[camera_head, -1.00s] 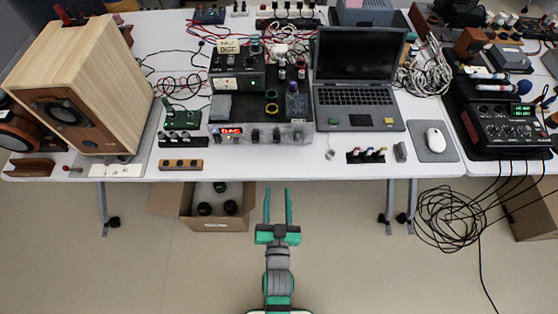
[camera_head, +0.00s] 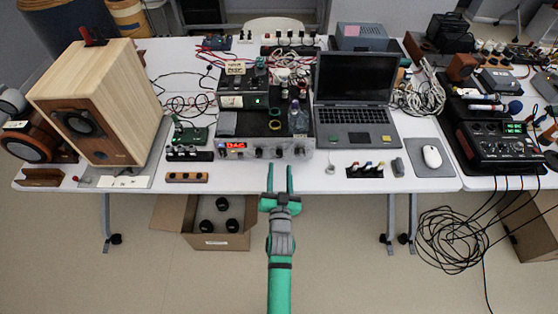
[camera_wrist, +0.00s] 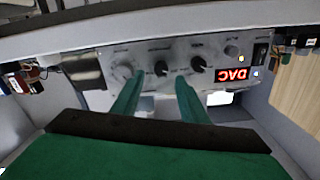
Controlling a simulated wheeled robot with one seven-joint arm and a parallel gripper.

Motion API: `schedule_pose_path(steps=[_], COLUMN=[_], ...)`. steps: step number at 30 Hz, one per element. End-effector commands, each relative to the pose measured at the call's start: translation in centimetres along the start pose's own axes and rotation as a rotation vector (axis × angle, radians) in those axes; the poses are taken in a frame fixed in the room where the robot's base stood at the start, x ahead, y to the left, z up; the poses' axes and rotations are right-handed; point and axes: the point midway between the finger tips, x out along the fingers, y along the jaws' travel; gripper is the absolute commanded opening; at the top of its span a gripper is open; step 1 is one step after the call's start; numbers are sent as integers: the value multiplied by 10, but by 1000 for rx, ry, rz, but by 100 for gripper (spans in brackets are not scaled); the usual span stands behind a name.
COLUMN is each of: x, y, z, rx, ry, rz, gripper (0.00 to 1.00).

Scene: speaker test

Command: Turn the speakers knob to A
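The silver amplifier (camera_head: 245,156) stands at the front of the table, with a red display reading DAC and a row of knobs on its front. In the wrist view the amplifier front (camera_wrist: 140,52) appears upside down, with two dark knobs (camera_wrist: 160,68) (camera_wrist: 198,65) and a paler knob (camera_wrist: 122,73). The labels are too small to read, so I cannot tell which knob is the speakers knob or its setting. My gripper (camera_head: 279,172) is open and empty, in front of the amplifier's knobs. In the wrist view its green fingers (camera_wrist: 157,93) point at the panel, apart from each other.
A wooden speaker (camera_head: 95,105) stands on the left. A laptop (camera_head: 355,130) is right of the amplifier. A small connector strip (camera_head: 365,170) and a wooden strip (camera_head: 188,177) lie near the table's front edge. An open box (camera_head: 225,241) is on the floor below.

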Motion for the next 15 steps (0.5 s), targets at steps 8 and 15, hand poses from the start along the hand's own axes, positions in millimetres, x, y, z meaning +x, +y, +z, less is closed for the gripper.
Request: schedule_pose_path(steps=[8, 15], x=[39, 51], y=[-2, -3], z=[1, 1], rx=[0, 0], ry=[-1, -2], rz=[-4, -4], gripper=[40, 40])
